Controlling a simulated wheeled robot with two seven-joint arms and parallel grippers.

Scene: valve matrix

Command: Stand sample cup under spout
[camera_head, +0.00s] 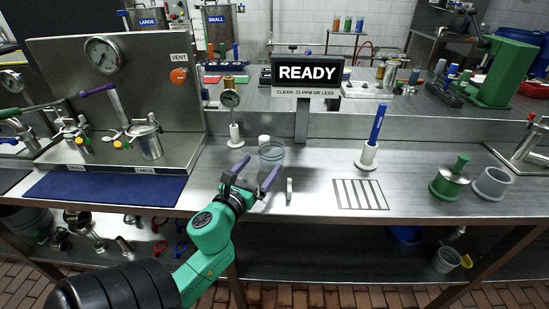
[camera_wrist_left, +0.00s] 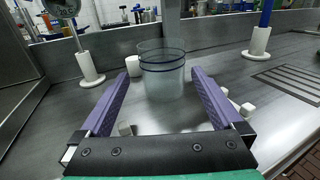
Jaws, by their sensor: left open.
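A clear sample cup (camera_head: 271,157) with dark bands stands upright on the steel bench, below and left of the READY sign. My left gripper (camera_head: 258,173) is open and low over the bench, its purple fingers pointing toward the cup. In the left wrist view the cup (camera_wrist_left: 163,72) shows at the fingertips, between the two fingers, with a visible gap on each side. I cannot tell which fitting is the spout; metal pots with valves (camera_head: 148,140) stand at the steel panel on the left. My right gripper is out of view.
A white block (camera_head: 264,139) stands just behind the cup. A gauge on a white stand (camera_head: 235,135) is to its left, and a small upright piece (camera_head: 289,190) to its right. A blue mat (camera_head: 105,188) lies front left. A slotted drain (camera_head: 360,194) and blue marker (camera_head: 377,125) are right.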

